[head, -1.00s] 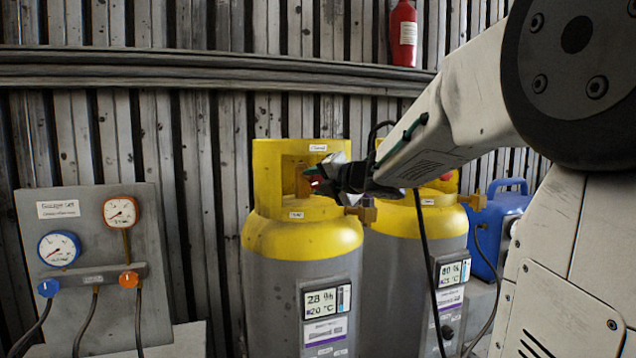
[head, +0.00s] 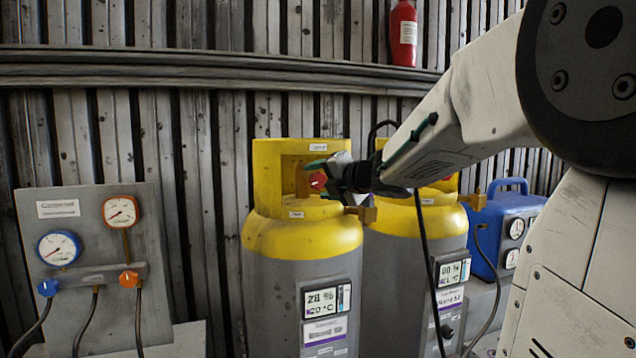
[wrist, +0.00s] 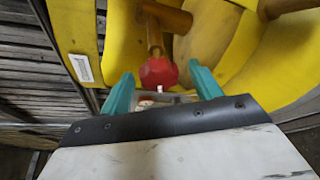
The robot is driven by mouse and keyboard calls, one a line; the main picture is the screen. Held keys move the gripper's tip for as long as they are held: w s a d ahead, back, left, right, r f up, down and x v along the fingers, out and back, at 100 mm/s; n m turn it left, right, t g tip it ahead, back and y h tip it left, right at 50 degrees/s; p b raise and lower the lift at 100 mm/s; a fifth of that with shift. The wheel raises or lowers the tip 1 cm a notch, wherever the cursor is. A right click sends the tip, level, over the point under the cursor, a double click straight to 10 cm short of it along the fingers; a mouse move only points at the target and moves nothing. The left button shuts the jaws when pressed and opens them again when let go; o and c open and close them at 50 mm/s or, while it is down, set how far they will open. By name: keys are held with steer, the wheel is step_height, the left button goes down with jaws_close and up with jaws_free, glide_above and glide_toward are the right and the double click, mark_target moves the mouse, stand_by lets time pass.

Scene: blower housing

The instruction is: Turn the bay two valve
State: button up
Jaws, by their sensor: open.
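A grey cylinder with a yellow collar (head: 300,240) stands at centre. Its red valve knob (head: 318,180) sits on a brass stem inside the collar opening. In the wrist view the red knob (wrist: 158,72) shows just ahead of and between my teal fingertips. My gripper (head: 322,178) is open at the collar opening; its fingers show in the wrist view (wrist: 162,90). I cannot tell whether they touch the knob. A second yellow-topped cylinder (head: 405,235) stands to the right, its valve mostly hidden behind my arm. I cannot read which bay each cylinder belongs to.
A gauge panel (head: 95,225) with blue and orange knobs stands at left. A blue unit with gauges (head: 500,230) is at right. A red extinguisher (head: 403,35) hangs on the corrugated wall above a rail (head: 200,70). Dark hoses hang near the right cylinder.

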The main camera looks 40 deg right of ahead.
steer(key=v, duration=0.6)
steer(key=shift+s, duration=0.1)
steer(key=s+d+f+m+g+h, duration=0.2)
steer(key=s+d+f+m+h, duration=0.1)
steer(key=d+m+h, duration=0.7)
steer(key=s+a+f+m+g, duration=0.4)
steer(key=s+f+m+g, duration=0.4)
steer(key=m, duration=0.3)
steer(key=s+a+f+m+g+y, duration=0.1)
steer(key=s+a+f+y, duration=0.2)
steer(key=s+a, duration=0.2)
steer(key=s+a+f+m+g+y, duration=0.1)
steer(key=s+a, duration=0.4)
steer(key=a, duration=0.6)
steer(key=s+a+f+m+g+y, duration=0.1)
steer(key=s+a+f+y, duration=0.3)
steer(key=a, duration=0.5)
steer(key=shift+s+f+g+y, duration=0.4)
steer(key=shift+s+f+g, duration=0.4)
steer(key=shift+s+f, duration=0.1)
